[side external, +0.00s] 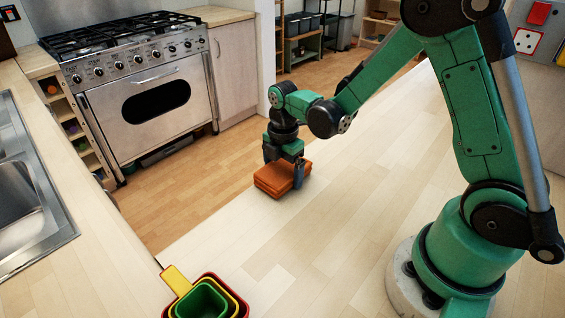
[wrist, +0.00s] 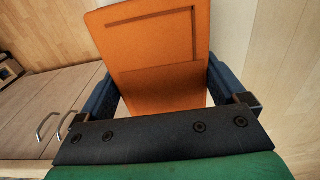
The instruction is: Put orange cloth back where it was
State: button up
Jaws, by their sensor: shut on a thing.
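The orange cloth (side external: 275,180) is a folded, flat rectangular bundle at the end of my arm, near the edge of the pale wooden counter. My gripper (side external: 284,172) is shut on it from above. In the wrist view the cloth (wrist: 155,50) fills the space between the two dark blue fingers of my gripper (wrist: 165,88), with its fold lines facing the camera. Whether the underside of the cloth touches the counter or hangs just above it I cannot tell.
Nested coloured measuring cups (side external: 205,300) stand on the counter (side external: 300,255) at the front. A stove (side external: 140,85) is at the back left, a sink (side external: 25,180) at the far left. Counter between cloth and cups is clear. Wooden floor (side external: 170,195) lies beyond the counter edge.

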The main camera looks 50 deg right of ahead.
aim_at(283, 167)
jog(key=shift+f, duration=0.15)
jog(key=o, duration=1)
notch_tip(283, 167, up, 12)
jog(key=s+a+r+m+t, duration=0.1)
jog(key=s+a+m+t, duration=0.2)
jog(key=m, duration=1.5)
jog(key=s+t, duration=0.4)
jog(key=shift+s+r, duration=0.15)
jog(key=shift+r, duration=0.25)
